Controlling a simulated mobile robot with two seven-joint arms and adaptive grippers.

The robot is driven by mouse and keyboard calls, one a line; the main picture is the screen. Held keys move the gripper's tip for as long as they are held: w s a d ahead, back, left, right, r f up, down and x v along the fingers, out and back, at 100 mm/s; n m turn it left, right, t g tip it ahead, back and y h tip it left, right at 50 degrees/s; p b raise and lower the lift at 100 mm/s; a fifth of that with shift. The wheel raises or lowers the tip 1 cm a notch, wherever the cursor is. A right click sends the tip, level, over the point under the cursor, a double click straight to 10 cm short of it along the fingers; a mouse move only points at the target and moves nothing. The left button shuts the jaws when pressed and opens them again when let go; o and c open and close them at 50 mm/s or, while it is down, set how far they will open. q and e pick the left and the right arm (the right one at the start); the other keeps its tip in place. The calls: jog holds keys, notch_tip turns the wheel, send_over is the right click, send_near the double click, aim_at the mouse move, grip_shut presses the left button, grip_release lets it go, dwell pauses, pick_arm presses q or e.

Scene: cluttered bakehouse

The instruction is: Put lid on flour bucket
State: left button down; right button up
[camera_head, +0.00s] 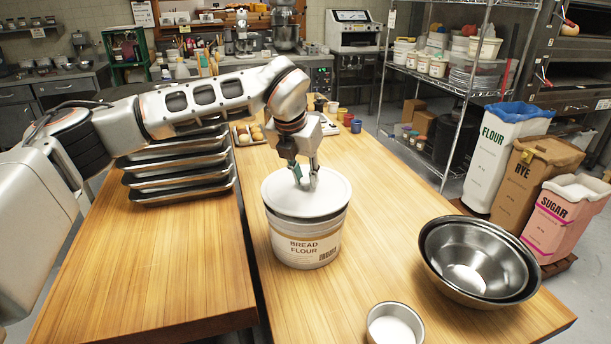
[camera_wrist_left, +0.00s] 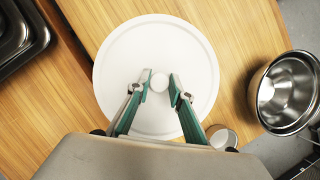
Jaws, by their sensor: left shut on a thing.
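The flour bucket (camera_head: 305,246), white with a "BREAD FLOUR" label, stands upright on the wooden table. The round white lid (camera_head: 329,193) is over its mouth, roughly level; I cannot tell whether it is seated on the rim or just above it. My left gripper (camera_head: 305,182) comes down from above at the lid's middle. In the left wrist view, its fingers (camera_wrist_left: 160,90) are on either side of the lid's small round knob (camera_wrist_left: 159,82) and shut on it. The lid (camera_wrist_left: 195,50) hides the bucket there. My right gripper is not in view.
Nested steel bowls (camera_head: 435,262) stand right of the bucket, and a small cup of white contents (camera_head: 373,334) stands in front. Stacked dark trays (camera_head: 160,197) are on the left table. Small coloured cups (camera_head: 356,126) and a tray of round items (camera_head: 241,140) lie behind.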

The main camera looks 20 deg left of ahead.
pick_arm(q)
jog(key=shift+f+b, duration=0.75)
jog(key=shift+f, duration=0.25)
jog(key=c, duration=1.4)
grip_release()
jog(key=shift+r, duration=0.1)
jog(key=shift+r+p, duration=1.6)
jog(key=shift+r, duration=1)
jog(key=shift+r+p, duration=0.35)
jog(key=shift+r, duration=1)
